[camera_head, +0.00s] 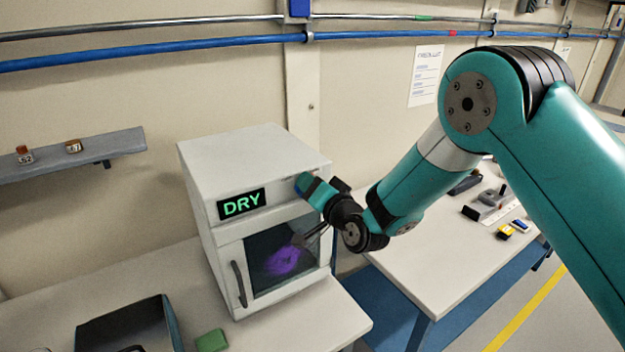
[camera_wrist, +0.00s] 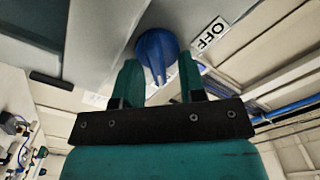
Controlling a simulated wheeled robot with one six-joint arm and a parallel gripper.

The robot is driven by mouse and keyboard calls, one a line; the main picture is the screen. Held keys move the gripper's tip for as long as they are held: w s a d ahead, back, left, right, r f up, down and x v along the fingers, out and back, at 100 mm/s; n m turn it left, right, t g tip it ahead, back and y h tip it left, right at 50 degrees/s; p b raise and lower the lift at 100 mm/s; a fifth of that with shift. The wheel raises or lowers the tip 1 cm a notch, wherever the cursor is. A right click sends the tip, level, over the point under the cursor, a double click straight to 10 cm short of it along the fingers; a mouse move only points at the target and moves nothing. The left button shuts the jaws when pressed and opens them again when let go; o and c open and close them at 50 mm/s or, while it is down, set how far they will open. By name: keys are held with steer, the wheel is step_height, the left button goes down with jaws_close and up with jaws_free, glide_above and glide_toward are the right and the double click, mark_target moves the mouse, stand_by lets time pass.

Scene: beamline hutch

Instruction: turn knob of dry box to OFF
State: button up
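The dry box (camera_head: 228,165) is a white cabinet with a green "DRY" display (camera_head: 242,204) and a dark window with a purple glow. In the wrist view its blue knob (camera_wrist: 155,48) sits on a grey face, with a white "OFF" label (camera_wrist: 211,33) to its right. My gripper (camera_wrist: 160,62) has one teal finger on each side of the knob, with slim gaps visible beside the knob's ridge. I cannot tell whether either finger touches it.
The box's door handle (camera_head: 239,284) is at its lower left front. A green block (camera_head: 212,340) and a dark open case (camera_head: 128,328) are on the same table. A wall shelf (camera_head: 100,150) is at left. A second table (camera_head: 440,265) with small items stands at right.

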jaws_close()
